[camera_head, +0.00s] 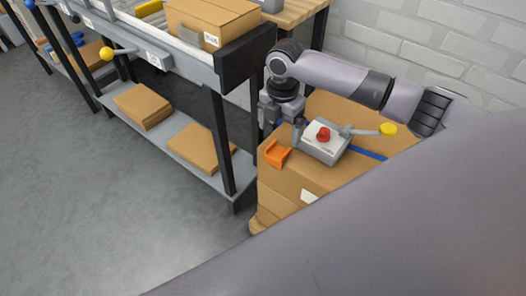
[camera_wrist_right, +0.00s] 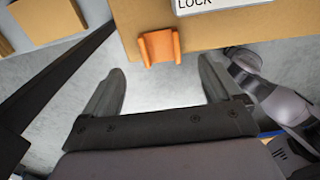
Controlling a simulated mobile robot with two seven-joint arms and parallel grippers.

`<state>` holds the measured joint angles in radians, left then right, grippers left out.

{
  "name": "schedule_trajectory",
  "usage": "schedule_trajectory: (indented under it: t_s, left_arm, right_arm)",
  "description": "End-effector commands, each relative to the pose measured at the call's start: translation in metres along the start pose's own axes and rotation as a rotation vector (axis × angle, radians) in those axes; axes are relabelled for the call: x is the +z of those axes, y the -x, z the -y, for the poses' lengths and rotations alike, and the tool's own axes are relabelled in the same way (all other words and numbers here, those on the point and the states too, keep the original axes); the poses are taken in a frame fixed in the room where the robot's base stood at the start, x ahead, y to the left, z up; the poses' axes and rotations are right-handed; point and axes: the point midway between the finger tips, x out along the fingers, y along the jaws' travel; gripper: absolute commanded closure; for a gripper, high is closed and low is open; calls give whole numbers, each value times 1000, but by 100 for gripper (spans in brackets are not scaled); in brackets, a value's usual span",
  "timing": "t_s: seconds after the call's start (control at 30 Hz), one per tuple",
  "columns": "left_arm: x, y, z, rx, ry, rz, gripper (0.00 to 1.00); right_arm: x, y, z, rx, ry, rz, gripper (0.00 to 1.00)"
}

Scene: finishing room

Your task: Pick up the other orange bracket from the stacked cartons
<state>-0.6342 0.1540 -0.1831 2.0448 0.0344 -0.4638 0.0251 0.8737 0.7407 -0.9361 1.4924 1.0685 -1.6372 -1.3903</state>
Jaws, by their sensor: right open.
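An orange bracket (camera_head: 277,153) lies on top of the stacked cartons (camera_head: 285,183), near their left edge. It is a small channel with raised sides. In the right wrist view the orange bracket (camera_wrist_right: 160,48) sits at the carton edge, ahead of the fingertips and roughly centred between them. My right gripper (camera_head: 283,130) is above the left edge of the carton top, close to the bracket. Its fingers (camera_wrist_right: 163,75) are wide apart with nothing between them but floor behind. My left gripper is not in view.
A grey control box with a red button (camera_head: 323,134) stands right beside the bracket. A lever with a yellow knob (camera_head: 388,129) sticks out from it. A conveyor bench (camera_head: 185,52) with black legs stands left, flat cartons (camera_head: 143,105) on its lower shelf. Grey floor (camera_head: 90,220) is clear.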

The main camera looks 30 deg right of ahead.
Motion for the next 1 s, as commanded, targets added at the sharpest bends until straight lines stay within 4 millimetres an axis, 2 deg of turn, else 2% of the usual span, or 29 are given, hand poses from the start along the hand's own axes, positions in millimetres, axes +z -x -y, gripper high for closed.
schedule_trajectory:
  t_s: [0.27,0.57,0.83,1.0]
  left_arm:
    - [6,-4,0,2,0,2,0]
    - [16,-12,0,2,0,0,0]
    - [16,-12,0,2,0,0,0]
    - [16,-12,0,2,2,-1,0]
  right_arm:
    - [-1,-24,1,-5,3,0,8]
    - [-6,-66,1,-4,2,1,8]
    - [-6,-69,0,-2,2,2,8]
    - [-6,-69,0,-2,2,2,64]
